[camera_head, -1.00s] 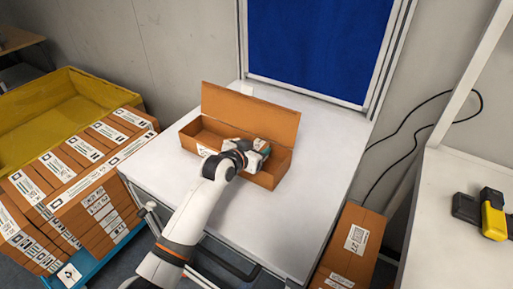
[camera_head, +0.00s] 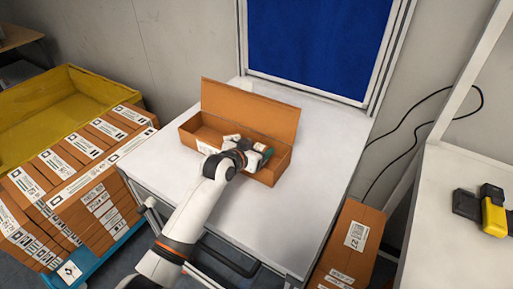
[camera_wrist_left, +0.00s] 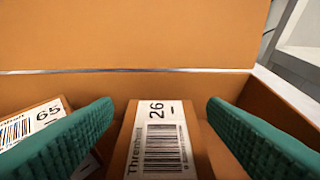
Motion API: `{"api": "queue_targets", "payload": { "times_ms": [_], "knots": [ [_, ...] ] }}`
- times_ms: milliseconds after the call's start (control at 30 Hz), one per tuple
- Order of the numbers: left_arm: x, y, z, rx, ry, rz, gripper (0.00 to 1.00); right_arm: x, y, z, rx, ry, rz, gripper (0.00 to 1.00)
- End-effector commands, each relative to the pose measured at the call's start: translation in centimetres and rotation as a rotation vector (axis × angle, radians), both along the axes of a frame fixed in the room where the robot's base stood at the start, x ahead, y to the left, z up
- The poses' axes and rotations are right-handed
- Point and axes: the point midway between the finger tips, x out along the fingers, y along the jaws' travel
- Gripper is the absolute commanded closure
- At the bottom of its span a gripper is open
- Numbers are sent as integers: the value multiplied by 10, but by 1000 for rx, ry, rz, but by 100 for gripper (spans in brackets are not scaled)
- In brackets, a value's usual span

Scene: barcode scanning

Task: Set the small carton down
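The small carton with a white "26" barcode label (camera_wrist_left: 162,140) lies label up inside the open brown box (camera_head: 196,140). My left gripper (camera_head: 250,151) reaches down into that box. In the left wrist view its two teal fingers (camera_wrist_left: 160,110) are apart, one on each side of the "26" carton, with gaps between fingers and carton. Another small carton, labelled "65" (camera_wrist_left: 40,118), lies to the left, partly hidden by the left finger. My right gripper is not in view.
The raised box lid (camera_head: 250,108) stands behind the compartment. The white table (camera_head: 310,190) is bare around the box. Stacked labelled cartons (camera_head: 95,170) and a yellow bin (camera_head: 85,88) are at left. A yellow-black scanner (camera_head: 493,212) lies on the right bench.

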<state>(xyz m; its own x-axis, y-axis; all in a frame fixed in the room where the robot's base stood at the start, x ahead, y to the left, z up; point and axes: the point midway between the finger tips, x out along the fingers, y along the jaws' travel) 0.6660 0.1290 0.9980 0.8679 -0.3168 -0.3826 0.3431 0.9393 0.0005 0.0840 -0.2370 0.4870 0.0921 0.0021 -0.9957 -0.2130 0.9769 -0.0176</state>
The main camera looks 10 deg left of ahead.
Motion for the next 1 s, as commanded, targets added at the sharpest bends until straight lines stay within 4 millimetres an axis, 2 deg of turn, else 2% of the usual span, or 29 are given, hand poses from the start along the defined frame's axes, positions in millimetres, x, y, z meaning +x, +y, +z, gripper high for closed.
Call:
{"api": "queue_targets", "payload": {
  "times_ms": [167, 333, 467, 800, 1000],
  "knots": [
    [0, 0, 1, 0, -1, 0, 33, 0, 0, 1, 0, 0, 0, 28],
    [0, 0, 17, -1, -3, 0, 33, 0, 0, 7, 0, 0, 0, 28],
    [-19, 8, 20, 1, -2, 1, 33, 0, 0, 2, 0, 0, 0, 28],
    [-77, 29, 45, 1, -3, 0, 33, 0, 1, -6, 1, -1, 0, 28],
    [-98, 36, 55, 1, -1, 0, 33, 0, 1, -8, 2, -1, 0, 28]
  ]
}}
